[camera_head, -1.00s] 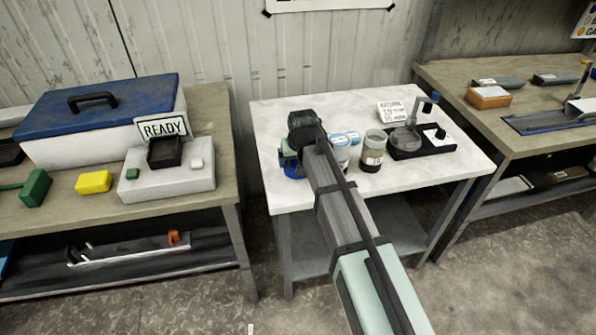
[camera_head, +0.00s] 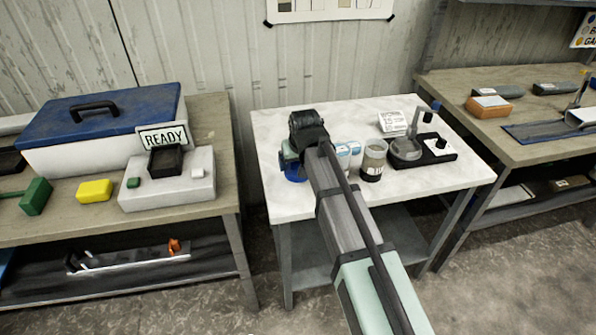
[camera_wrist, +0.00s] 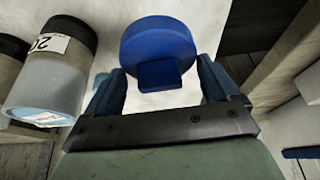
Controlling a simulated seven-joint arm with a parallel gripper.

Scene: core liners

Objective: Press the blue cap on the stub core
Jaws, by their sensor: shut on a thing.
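The blue cap (camera_wrist: 157,42) is a round disc with a square block on its near face. It sits between the two fingers of my gripper (camera_wrist: 161,70) in the wrist view. My gripper is shut on it, though the contact on the block is hard to see. In the head view the cap (camera_head: 293,173) shows as a small blue patch under my gripper, over the left part of the white-topped table (camera_head: 285,205). My wrist hides most of it. I cannot pick out the stub core for certain in either view.
The left bench holds a blue-lidded box (camera_head: 105,115) and a READY sign (camera_head: 163,137). A right bench holds a tray (camera_head: 548,131).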

